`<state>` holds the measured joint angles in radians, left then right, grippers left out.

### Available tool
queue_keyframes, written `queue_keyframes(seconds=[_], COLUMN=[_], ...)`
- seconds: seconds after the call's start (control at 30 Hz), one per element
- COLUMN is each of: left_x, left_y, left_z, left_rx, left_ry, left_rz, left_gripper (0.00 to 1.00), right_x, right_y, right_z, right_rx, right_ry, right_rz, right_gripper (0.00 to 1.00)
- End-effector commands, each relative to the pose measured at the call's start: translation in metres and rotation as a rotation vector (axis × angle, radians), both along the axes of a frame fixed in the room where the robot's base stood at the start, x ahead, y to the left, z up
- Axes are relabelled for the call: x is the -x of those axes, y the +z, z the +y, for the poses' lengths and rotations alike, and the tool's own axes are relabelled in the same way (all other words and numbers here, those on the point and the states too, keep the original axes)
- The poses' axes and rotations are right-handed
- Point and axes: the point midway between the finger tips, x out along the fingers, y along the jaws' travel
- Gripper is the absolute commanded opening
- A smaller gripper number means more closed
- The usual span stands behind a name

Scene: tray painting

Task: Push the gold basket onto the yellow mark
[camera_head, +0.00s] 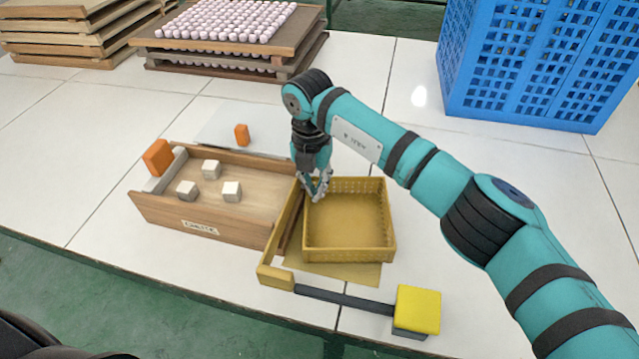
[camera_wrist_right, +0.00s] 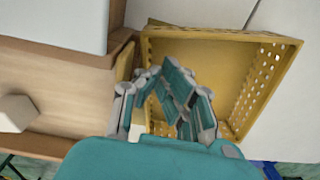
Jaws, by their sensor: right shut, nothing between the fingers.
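The gold basket (camera_head: 350,254) sits right of the wooden box and looks empty. It also shows in the right wrist view (camera_wrist_right: 268,85). A flat yellow mark (camera_head: 345,273) shows under the basket and sticks out past its front edge. The basket covers the rest of it. My right gripper (camera_head: 317,196) is shut and empty at the basket's left side, near its far left corner. In the right wrist view its fingers (camera_wrist_right: 180,100) overlap the basket's edge; I cannot tell whether they touch it. My left gripper is not in view.
A wooden box (camera_head: 200,226) with white cubes stands left of the basket. A gold strip (camera_head: 285,225) runs between them. A dark bar (camera_head: 343,298) and a yellow-topped block (camera_head: 418,308) lie in front. A blue crate (camera_head: 520,112) stands back right. Tiles right of the basket are partly clear.

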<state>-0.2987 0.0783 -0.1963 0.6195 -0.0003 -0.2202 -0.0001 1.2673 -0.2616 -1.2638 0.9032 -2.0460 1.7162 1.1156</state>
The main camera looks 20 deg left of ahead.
Motion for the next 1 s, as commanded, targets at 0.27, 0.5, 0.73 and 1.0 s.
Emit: queue_keyframes(seconds=[0.27,0.5,0.73,1.0], left_x=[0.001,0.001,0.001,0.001], left_y=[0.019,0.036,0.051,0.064], left_z=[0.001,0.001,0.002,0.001], left_rx=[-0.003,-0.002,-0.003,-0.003], left_ry=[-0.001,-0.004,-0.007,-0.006], left_rz=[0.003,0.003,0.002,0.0], left_gripper=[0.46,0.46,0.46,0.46], right_x=[0.006,0.006,0.005,0.004], right_y=[0.037,0.065,0.091,0.113], right_z=[0.021,0.021,0.017,0.015], right_rx=[-0.055,-0.054,-0.046,-0.04], right_ry=[0.026,0.028,0.023,0.02], right_rz=[-0.018,-0.017,-0.016,-0.014], right_gripper=[0.0,0.0,0.0,0.0])
